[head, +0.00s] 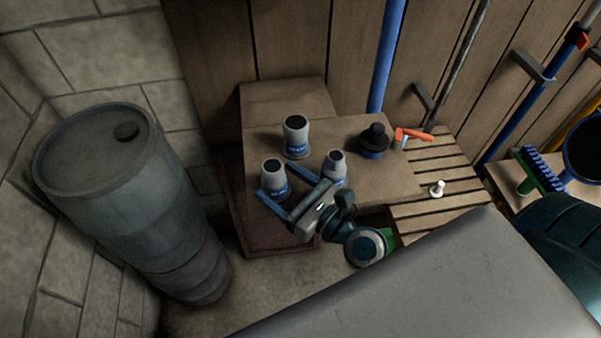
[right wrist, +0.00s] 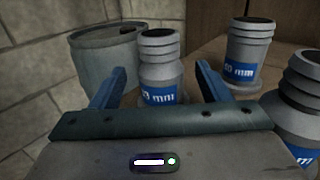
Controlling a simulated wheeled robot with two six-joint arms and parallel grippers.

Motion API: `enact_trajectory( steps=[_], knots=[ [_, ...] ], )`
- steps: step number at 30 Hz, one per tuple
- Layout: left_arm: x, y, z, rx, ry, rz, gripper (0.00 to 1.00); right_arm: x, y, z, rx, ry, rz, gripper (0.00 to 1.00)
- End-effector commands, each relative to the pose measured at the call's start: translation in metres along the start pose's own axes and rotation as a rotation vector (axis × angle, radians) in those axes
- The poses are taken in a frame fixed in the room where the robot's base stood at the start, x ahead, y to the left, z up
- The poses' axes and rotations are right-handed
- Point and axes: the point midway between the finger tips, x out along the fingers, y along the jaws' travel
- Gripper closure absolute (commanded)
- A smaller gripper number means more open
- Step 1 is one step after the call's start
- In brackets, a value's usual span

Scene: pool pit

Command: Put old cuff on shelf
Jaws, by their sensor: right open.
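Three grey ribbed cuffs with dark open tops and blue bands stand upright on a wooden bench top (head: 395,185): a left one (head: 271,173), a back one (head: 296,137) and a right one (head: 335,167). I cannot tell which is the old cuff. My right gripper (head: 290,191) is open and empty, low in front of the left cuff. In the right wrist view this cuff (right wrist: 160,65) shows between the blue fingers, and I see no grip on it. The back cuff (right wrist: 249,55) and right cuff (right wrist: 295,103) stand to its right. A slatted wooden shelf (head: 433,152) adjoins the bench at right. My left gripper is out of view.
A large grey drum (head: 120,190) stands at left. A black-topped blue fitting (head: 374,141), an orange-handled valve (head: 412,135) and a small white fitting (head: 437,188) are right of the cuffs. A blue pipe (head: 387,55) rises behind. The bench's back-left block (head: 285,97) is bare.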

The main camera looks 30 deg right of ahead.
Motion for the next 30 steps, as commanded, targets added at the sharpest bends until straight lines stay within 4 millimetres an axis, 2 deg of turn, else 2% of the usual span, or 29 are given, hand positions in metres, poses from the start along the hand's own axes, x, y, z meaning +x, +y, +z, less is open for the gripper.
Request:
enact_trajectory(
  steps=[1, 8, 13, 21, 30],
  knots=[
    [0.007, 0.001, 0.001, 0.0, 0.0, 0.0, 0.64, -0.009, 0.004, -0.023, 0.011, 0.043, 0.011, 0.3],
    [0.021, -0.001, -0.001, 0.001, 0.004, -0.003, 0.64, -0.052, 0.004, -0.016, 0.002, 0.028, 0.01, 0.3],
    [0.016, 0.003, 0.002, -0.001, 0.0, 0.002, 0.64, -0.081, 0.004, -0.006, 0.0, 0.019, 0.007, 0.3],
    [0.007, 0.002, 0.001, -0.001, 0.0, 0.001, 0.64, -0.099, 0.003, -0.001, -0.003, 0.005, 0.004, 0.3],
    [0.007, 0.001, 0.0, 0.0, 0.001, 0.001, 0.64, -0.103, 0.002, 0.0, -0.003, 0.003, 0.0, 0.3]
  ],
)
